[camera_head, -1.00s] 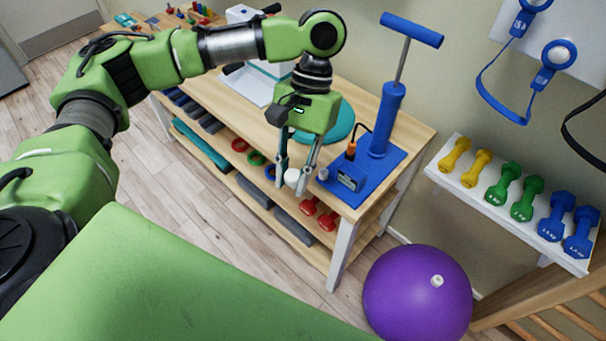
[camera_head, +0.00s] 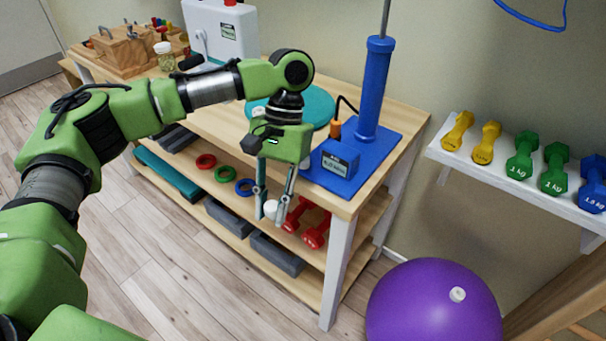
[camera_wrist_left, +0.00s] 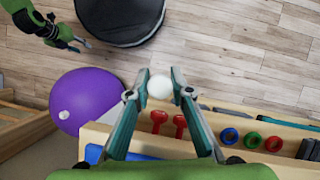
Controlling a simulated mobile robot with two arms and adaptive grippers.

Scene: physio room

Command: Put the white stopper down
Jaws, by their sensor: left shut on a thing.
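The white stopper (camera_head: 270,209) is small and rounded, and is held between the fingertips of my left gripper (camera_head: 268,206). The gripper points down, shut on it, in front of the wooden table's (camera_head: 345,207) near edge. In the left wrist view the stopper (camera_wrist_left: 159,88) sits between the two fingertips, with floor behind it. A purple ball (camera_head: 425,310) with a white plug (camera_head: 457,294) in its surface is on the floor to the right. My right gripper (camera_wrist_left: 76,42) shows small at the upper left of the left wrist view; its finger opening is unclear.
A blue pump (camera_head: 373,90) stands on a blue base (camera_head: 382,156) on the tabletop, beside a blue box (camera_head: 334,167). A teal disc (camera_head: 312,104) lies behind my gripper. Red dumbbells (camera_head: 316,229) lie on the shelf below. Floor left of the table is clear.

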